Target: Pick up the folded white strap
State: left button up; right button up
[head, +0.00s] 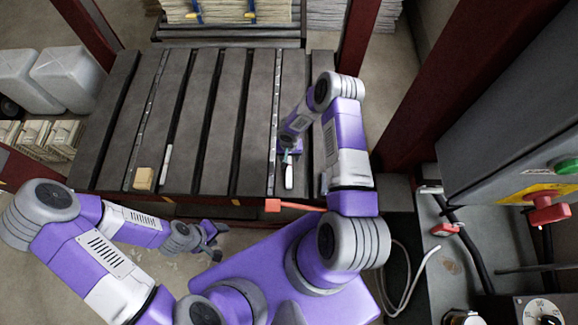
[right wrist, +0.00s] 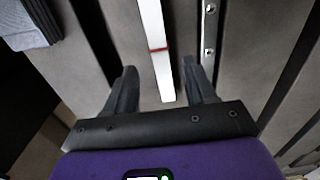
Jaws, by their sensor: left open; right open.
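A narrow white strap (head: 289,177) lies lengthwise on the dark slatted table, towards its front right. In the right wrist view the white strap (right wrist: 152,25) has a thin red band across it and runs between my fingers. My right gripper (right wrist: 159,68) is open, one finger on each side of the strap's near end; I cannot tell whether they touch it. In the head view my right gripper (head: 288,153) partly covers the strap's far part. My left gripper (head: 218,241) is open and empty, in front of the table's front edge.
A second thin white strip (head: 165,165) and a tan block (head: 144,179) lie at the table's front left. A grey folded piece (right wrist: 25,25) lies left of the strap in the wrist view. A control cabinet (head: 500,130) stands at the right. The table's middle is clear.

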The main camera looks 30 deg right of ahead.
aim_at(289, 166)
notch_tip(289, 166, down, 4)
jog(key=shift+f+b, duration=0.25)
jog(key=shift+b, duration=0.35)
jog(key=shift+c, duration=0.3)
grip_shut()
